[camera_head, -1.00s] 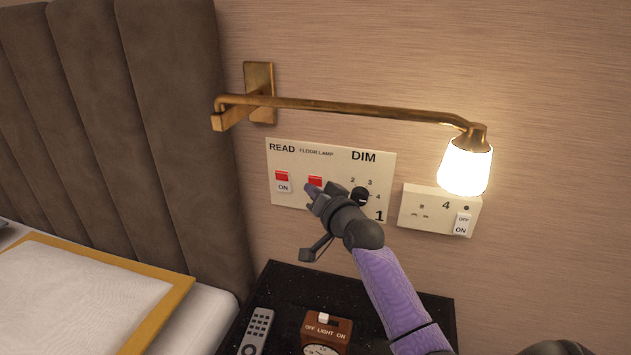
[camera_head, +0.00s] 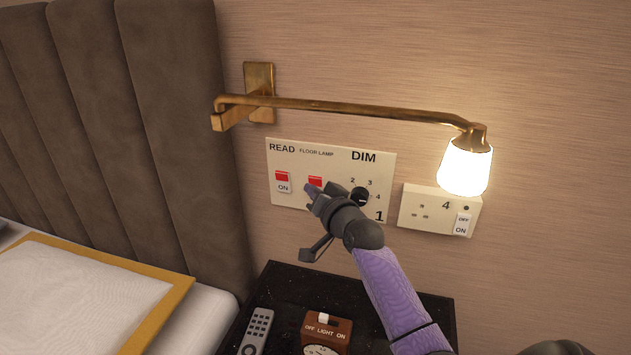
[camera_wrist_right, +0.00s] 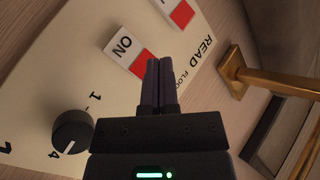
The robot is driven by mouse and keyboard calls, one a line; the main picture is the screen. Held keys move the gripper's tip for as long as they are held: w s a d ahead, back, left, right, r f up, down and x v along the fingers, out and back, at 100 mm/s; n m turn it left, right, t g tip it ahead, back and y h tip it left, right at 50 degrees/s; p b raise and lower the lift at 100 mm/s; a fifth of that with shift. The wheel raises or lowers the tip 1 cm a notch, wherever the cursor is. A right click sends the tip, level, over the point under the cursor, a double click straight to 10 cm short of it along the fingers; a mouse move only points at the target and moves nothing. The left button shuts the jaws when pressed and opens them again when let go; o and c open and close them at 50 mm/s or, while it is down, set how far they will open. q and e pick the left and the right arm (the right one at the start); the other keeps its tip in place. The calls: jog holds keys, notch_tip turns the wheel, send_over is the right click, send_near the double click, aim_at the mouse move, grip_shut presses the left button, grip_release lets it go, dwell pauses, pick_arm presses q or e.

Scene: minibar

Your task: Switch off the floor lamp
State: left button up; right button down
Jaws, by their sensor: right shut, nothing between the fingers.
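The cream wall panel (camera_head: 330,207) carries the floor lamp switch (camera_head: 315,181), a white rocker with a red upper part, under the small "FLOOR LAMP" label. In the right wrist view the floor lamp switch (camera_wrist_right: 128,52) shows its "ON" face and red part. My right gripper (camera_head: 309,188) is shut and empty, its fingertips at the switch's lower part in the head view. In the right wrist view the closed fingertips (camera_wrist_right: 158,63) overlap the edge of the red part. I cannot tell whether they touch it. The floor lamp and my left gripper are not in view.
The READ switch (camera_head: 283,181) is just left, the DIM knob (camera_head: 360,196) just right. A lit brass wall lamp (camera_head: 465,168) reaches over the panel. The dark nightstand (camera_head: 290,285) below holds a remote (camera_head: 256,332) and a brown clock (camera_head: 327,327).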

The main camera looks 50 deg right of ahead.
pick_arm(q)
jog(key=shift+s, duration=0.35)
pick_arm(e)
jog(key=shift+d, duration=0.1)
jog(key=shift+w+d, duration=0.15)
jog(key=shift+d, duration=0.15)
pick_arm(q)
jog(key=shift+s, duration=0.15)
pick_arm(e)
jog(key=shift+w+d, duration=0.1)
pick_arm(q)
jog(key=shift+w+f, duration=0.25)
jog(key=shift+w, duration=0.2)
pick_arm(e)
jog(key=shift+d, duration=0.1)
jog(key=shift+r, duration=0.1)
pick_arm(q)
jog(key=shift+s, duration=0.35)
